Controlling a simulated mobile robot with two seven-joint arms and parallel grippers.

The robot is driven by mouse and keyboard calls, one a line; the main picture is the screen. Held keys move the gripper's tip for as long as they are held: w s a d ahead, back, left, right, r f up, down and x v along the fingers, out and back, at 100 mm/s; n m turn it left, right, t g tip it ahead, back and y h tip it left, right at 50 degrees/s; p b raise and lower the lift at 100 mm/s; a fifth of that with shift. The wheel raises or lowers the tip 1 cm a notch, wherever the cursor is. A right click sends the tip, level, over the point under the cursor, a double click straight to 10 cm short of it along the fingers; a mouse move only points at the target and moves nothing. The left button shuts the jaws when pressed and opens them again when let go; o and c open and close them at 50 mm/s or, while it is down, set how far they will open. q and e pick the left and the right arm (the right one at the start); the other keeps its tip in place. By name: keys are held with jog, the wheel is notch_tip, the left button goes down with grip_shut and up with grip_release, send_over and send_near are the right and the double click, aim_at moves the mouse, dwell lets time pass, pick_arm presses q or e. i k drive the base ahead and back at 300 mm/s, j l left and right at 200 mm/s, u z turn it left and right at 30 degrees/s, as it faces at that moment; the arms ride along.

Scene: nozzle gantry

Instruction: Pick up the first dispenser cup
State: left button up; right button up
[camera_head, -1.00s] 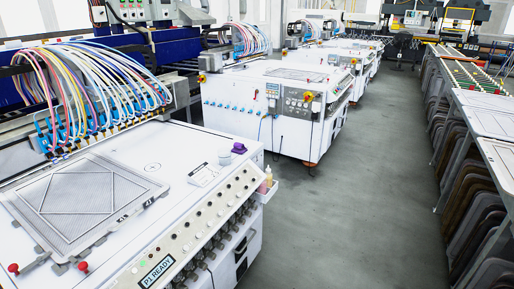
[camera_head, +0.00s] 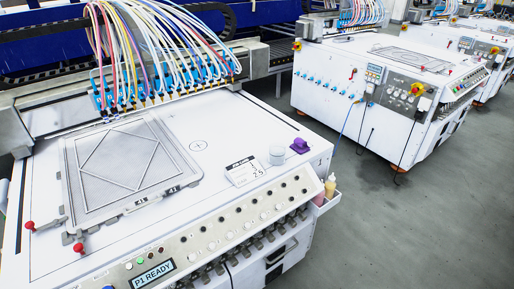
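A small pale grey cup (camera_head: 277,155) stands upright on the white top of the nearest machine (camera_head: 225,115), toward its right side. It is the only cup I can make out; whether it is the first dispenser cup is not marked. A purple object (camera_head: 299,145) sits just right of it, and a white job card (camera_head: 243,172) lies just left of it. Neither of my grippers is in view.
A grey plate with a diamond pattern (camera_head: 127,165) lies on the machine top, with red-knobbed clamps (camera_head: 78,247) at its front left. Coloured hoses (camera_head: 165,45) arch behind. A side tray (camera_head: 327,203) holds bottles. Grey floor (camera_head: 400,220) is clear at right.

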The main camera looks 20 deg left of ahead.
aim_at(277, 154)
jog(key=i+l+u, duration=0.15)
jog(key=u, duration=0.25)
jog(key=i+l+u, duration=0.2)
jog(key=u, duration=0.2)
jog(key=i+l+u, duration=0.15)
jog(key=u, duration=0.25)
jog(key=i+l+u, duration=0.1)
jog(key=l+u, duration=0.7)
jog(key=i+j, duration=0.05)
jog(key=j, duration=0.05)
